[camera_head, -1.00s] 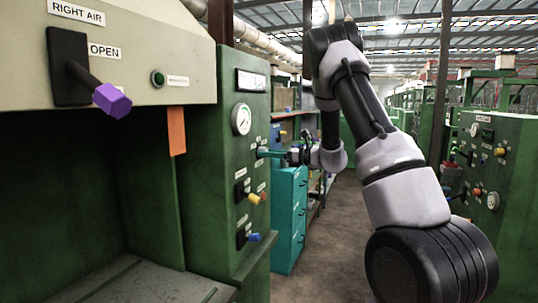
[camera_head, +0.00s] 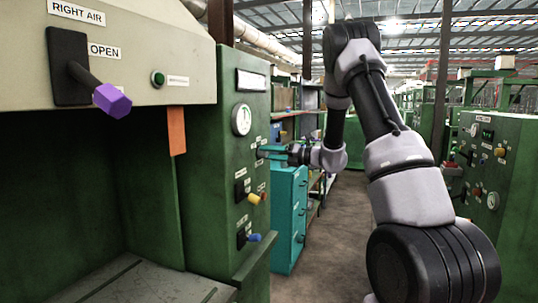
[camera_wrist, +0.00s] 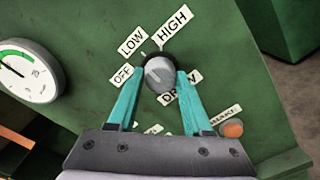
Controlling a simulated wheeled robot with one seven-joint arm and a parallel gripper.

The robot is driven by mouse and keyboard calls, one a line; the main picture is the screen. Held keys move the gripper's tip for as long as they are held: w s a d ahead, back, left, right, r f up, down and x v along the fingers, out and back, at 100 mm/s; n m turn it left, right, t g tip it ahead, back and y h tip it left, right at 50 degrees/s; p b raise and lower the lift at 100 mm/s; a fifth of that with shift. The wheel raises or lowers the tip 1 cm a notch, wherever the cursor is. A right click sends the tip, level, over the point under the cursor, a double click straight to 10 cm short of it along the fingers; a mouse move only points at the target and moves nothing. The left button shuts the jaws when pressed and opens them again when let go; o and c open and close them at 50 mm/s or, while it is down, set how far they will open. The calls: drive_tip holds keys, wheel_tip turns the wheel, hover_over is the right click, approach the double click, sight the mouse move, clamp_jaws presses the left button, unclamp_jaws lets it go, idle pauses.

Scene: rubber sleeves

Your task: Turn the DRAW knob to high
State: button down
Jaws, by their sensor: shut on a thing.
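The DRAW knob (camera_wrist: 159,74) is a round grey knob with a black rim on the green panel in the wrist view. Around it are the OFF label (camera_wrist: 122,75), the LOW label (camera_wrist: 132,41), the HIGH label (camera_wrist: 173,25) and the partly covered DRAW label (camera_wrist: 188,87). I cannot tell for certain which label the knob's mark faces. My gripper (camera_wrist: 157,80) has its two teal fingers on either side of the knob and is shut on it. In the head view my gripper (camera_head: 266,151) is at the panel's side face, and the knob itself is hidden.
A round gauge (camera_wrist: 30,70) is left of the knob in the wrist view, and an orange button (camera_wrist: 233,129) is to the lower right. In the head view, a yellow knob (camera_head: 254,198) and a blue knob (camera_head: 254,237) sit lower on the panel. A teal cabinet (camera_head: 288,215) stands behind.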

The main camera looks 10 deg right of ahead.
drive_tip(key=m, duration=0.4)
drive_tip(key=shift+m, duration=0.3)
drive_tip(key=shift+f+m, duration=0.1)
drive_tip(key=shift+m, duration=1.7)
drive_tip(key=shift+c, duration=1.6)
unclamp_jaws()
drive_tip(key=shift+s+d, duration=0.1)
drive_tip(key=shift+d, duration=0.05)
drive_tip(key=v, duration=1)
drive_tip(key=shift+s+d, duration=0.2)
drive_tip(key=shift+d, duration=0.05)
